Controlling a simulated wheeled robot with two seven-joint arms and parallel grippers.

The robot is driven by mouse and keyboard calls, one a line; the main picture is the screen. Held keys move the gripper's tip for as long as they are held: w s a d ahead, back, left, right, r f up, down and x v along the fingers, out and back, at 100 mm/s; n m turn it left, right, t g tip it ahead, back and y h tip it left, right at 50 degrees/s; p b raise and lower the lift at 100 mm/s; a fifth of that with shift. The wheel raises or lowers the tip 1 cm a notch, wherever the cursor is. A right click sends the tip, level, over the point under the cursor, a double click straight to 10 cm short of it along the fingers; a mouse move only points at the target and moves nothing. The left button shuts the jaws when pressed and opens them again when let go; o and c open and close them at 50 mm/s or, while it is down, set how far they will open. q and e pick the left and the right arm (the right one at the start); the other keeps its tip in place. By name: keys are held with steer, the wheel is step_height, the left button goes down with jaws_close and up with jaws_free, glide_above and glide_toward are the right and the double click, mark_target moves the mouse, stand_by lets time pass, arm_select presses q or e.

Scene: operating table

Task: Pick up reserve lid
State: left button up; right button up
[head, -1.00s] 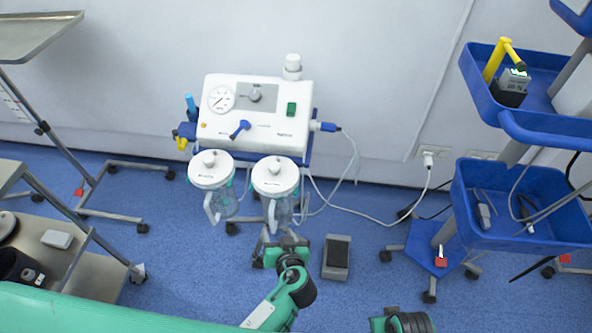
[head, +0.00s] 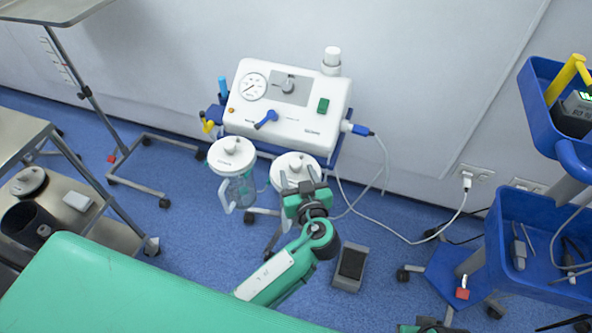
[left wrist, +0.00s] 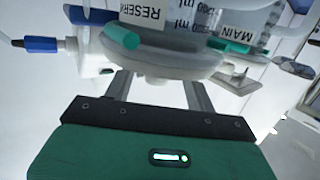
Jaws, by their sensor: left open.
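Two clear jars with white knobbed lids hang at the front of the white suction unit (head: 287,103). The right jar's lid (head: 292,164) is partly hidden by my left gripper (head: 306,190), which is close to it. In the left wrist view the nearest jar bears a RESERVE label (left wrist: 142,14), and its white lid (left wrist: 160,62) lies just beyond my left gripper's open fingers (left wrist: 160,82). I cannot tell whether they touch it. The other jar's lid (head: 231,154) is at the left; a MAIN label (left wrist: 239,22) shows behind.
A green-covered table (head: 130,295) fills the lower left, beside a steel cart (head: 20,130). A grey foot pedal (head: 350,266) is on the floor. A blue trolley (head: 540,235) stands at the right. A white cable (head: 400,238) runs to the wall socket.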

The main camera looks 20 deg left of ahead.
mark_target(294, 161)
arm_select(q)
steer(key=x, duration=0.4)
steer(key=shift+w+r+p, duration=0.2)
steer(key=shift+r+p, duration=0.1)
steer(key=shift+p, duration=0.05)
steer(key=shift+w+a+f, duration=0.15)
steer(key=shift+w+a, duration=0.1)
steer(key=shift+w, duration=0.15)
steer(key=c, duration=1.1)
arm_select(e)
steer(key=shift+f, duration=0.8)
